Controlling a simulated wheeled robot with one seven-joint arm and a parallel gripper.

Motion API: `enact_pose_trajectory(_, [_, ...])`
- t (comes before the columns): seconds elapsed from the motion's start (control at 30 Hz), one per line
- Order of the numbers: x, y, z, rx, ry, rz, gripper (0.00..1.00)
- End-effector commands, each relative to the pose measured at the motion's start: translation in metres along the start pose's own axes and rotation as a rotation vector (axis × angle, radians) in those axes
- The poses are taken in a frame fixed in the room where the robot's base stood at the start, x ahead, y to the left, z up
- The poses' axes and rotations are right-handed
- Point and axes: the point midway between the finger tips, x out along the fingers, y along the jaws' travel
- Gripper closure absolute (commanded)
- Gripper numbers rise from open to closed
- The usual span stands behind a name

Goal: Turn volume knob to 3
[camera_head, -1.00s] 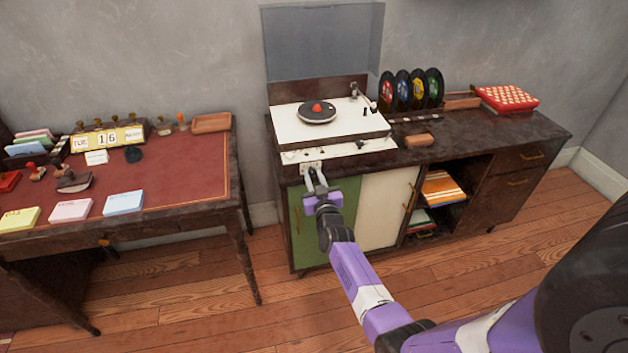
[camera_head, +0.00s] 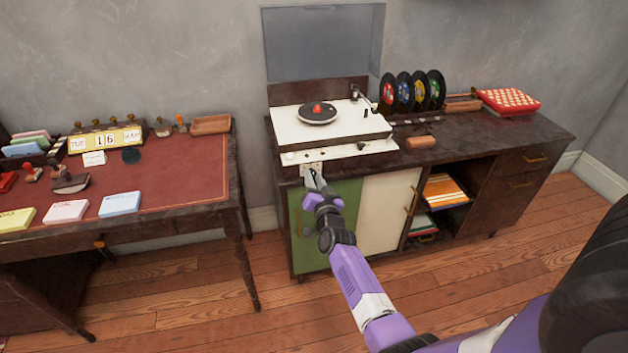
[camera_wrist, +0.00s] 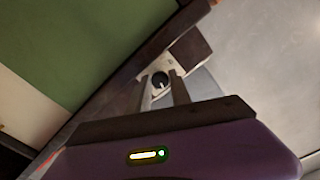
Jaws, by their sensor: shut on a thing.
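The volume knob (camera_wrist: 160,79) is a small round black knob with a light pointer mark, on a pale plate at the front of the record player. In the wrist view it sits between my gripper's two fingertips (camera_wrist: 162,82). My gripper (camera_head: 312,178) is at the front left of the white record player (camera_head: 345,122) and is shut on the knob. The fingers look rolled compared with the plate. In the head view the gripper hides the knob, and its scale numbers cannot be read in either view.
The record player stands on a dark cabinet (camera_head: 480,135) with a green door (camera_head: 345,205) and a cream door (camera_head: 388,210) below. Several records (camera_head: 412,90) stand in a rack behind. A desk (camera_head: 190,165) with stamps and note pads is at the left.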

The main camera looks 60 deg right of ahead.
Motion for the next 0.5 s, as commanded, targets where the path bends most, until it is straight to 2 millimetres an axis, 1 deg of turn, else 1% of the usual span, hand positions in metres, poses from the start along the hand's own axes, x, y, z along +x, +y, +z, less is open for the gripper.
enact_pose_trajectory(0.37, [-0.0005,0.0006,0.0009,0.005,-0.002,0.001,1.00])
enact_pose_trajectory(0.4, [-0.0006,0.0006,0.0009,0.005,-0.002,0.001,0.73])
enact_pose_trajectory(0.5, [-0.0005,0.0006,0.0008,0.005,-0.002,0.001,0.54])
